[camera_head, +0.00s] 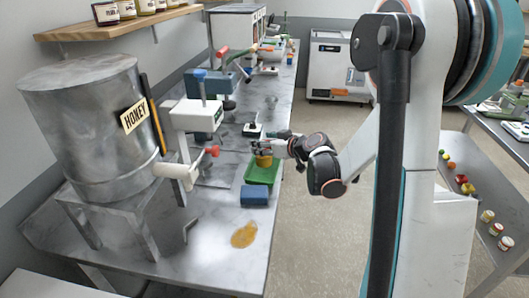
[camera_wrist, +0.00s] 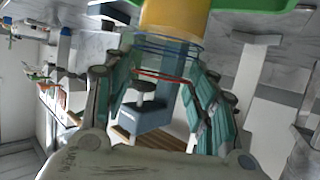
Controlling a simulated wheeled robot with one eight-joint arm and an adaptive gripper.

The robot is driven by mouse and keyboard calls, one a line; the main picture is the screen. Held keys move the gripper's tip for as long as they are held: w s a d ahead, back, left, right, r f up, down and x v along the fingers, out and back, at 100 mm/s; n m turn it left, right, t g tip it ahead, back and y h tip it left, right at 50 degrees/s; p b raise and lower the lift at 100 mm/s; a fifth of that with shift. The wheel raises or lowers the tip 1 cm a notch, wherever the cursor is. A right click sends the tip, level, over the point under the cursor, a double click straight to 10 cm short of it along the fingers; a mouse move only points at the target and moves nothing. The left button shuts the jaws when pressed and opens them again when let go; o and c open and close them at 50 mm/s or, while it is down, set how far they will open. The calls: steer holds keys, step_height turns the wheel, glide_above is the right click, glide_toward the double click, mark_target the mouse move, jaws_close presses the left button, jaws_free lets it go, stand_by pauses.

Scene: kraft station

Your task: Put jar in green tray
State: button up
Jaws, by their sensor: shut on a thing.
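The jar (camera_head: 263,160) has yellow-orange contents and a clear upper part. In the head view it is at the far part of the green tray (camera_head: 259,195), which lies on the metal table. My gripper (camera_head: 262,147) reaches in from the right and is shut on the jar. In the wrist view the jar (camera_wrist: 173,22) sits between the fingers of my gripper (camera_wrist: 163,62), which flank its clear part. The green tray's edge (camera_wrist: 262,5) shows beside the jar's yellow end. I cannot tell whether the jar touches the tray floor.
A blue block (camera_head: 255,195) stands just in front of the tray. An amber puddle (camera_head: 244,235) lies nearer on the table. A large honey tank (camera_head: 85,125) and a white dispenser (camera_head: 196,117) stand to the left. A side shelf at right holds small jars (camera_head: 487,216).

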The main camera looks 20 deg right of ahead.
steer(key=shift+f+b, duration=0.35)
steer(key=shift+f, duration=0.95)
steer(key=shift+f, duration=0.15)
steer(key=o, duration=1.3)
steer(key=shift+r, duration=0.25)
steer(key=p+v, duration=0.3)
steer(key=v, duration=0.9)
